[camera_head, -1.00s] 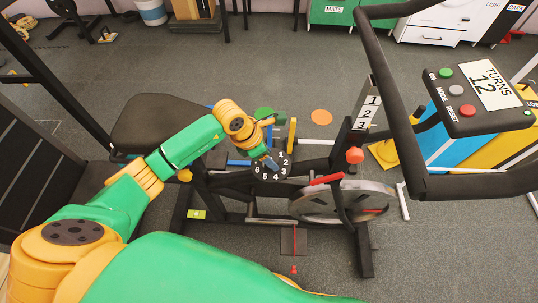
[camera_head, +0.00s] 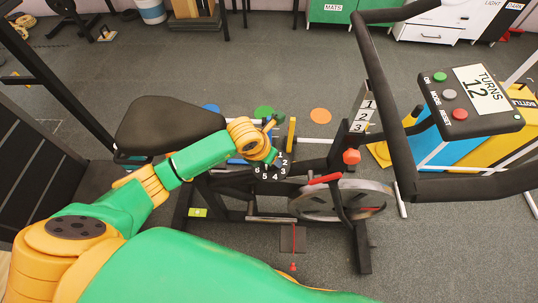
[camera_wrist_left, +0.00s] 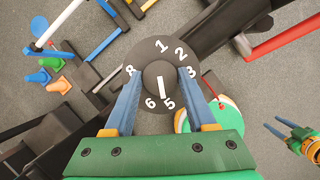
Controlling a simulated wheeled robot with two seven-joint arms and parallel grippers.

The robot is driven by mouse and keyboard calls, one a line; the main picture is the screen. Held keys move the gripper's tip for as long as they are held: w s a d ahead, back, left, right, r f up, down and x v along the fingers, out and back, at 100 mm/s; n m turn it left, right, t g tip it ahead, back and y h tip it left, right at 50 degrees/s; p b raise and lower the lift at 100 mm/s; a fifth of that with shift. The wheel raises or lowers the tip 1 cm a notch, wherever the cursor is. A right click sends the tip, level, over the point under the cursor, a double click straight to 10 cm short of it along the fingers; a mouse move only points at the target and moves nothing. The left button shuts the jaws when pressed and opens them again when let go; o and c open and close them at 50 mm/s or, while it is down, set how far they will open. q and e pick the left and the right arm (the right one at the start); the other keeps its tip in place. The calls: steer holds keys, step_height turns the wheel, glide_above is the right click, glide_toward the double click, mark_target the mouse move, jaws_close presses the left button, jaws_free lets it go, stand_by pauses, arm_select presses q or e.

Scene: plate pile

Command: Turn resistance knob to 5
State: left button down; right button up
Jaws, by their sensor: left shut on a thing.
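The resistance knob (camera_wrist_left: 160,80) is a black dial with white numbers around a round grey-brown hub carrying a white bar. In the left wrist view the bar's lower end lies near 5 and 6. The dial also shows in the head view (camera_head: 272,171) on the exercise bike. My left gripper (camera_wrist_left: 158,75) has its blue fingers on either side of the hub and is shut on it. The fingers hide part of the number ring. My right gripper (camera_wrist_left: 287,128) shows at the right of the left wrist view, its blue fingers apart, with nothing seen between them.
A console (camera_head: 480,97) reads TURNS 12. Black handlebars (camera_head: 405,150) rise at the right. Small cones (camera_wrist_left: 55,85) stand on the floor.

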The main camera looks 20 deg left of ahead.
arm_select(q)
steer(key=shift+n+y, duration=0.3)
steer(key=shift+n, duration=0.5)
steer(key=shift+c, duration=1.1)
jaws_free()
steer(key=v, duration=0.7)
steer(key=shift+p, duration=0.45)
steer(key=shift+s, duration=0.1)
